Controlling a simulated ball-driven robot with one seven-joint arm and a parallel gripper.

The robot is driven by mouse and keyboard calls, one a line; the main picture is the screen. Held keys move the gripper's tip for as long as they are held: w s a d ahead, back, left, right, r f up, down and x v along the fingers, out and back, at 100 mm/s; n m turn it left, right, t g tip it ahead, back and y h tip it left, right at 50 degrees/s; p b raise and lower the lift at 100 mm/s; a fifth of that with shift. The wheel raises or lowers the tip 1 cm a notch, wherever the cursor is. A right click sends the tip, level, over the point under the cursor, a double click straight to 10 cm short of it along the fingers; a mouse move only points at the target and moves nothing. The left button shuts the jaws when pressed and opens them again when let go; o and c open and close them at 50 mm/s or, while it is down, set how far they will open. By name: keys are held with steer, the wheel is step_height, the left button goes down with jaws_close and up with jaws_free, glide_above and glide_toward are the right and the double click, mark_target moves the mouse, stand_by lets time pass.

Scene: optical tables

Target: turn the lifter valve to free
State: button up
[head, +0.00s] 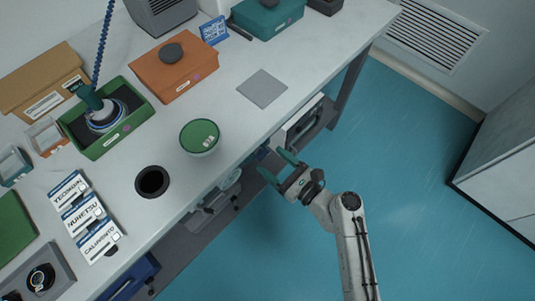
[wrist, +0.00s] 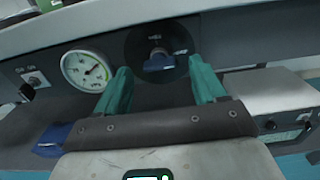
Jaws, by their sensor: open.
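The likely lifter valve is a blue handle (wrist: 160,62) on a dark round plate (wrist: 182,42) in the front panel below the table top. Small marks stand above the handle, too small to read. In the wrist view my gripper (wrist: 163,80) is open, its two green fingers on either side of the valve in the picture. The handle lies beyond the fingertips, and I see no contact. In the head view my gripper (head: 277,165) is at the table's front edge. The valve cannot be made out clearly there.
A round pressure gauge (wrist: 87,70) sits left of the valve, with a small switch (wrist: 36,79) further left. Another blue part (wrist: 50,139) is at lower left. The white table top (head: 235,125) overhangs the panel. The blue floor (head: 430,170) at right is clear.

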mark_target(265, 157)
steer(key=shift+x, duration=1.6)
steer(key=shift+s, duration=0.1)
steer(key=c, duration=1.1)
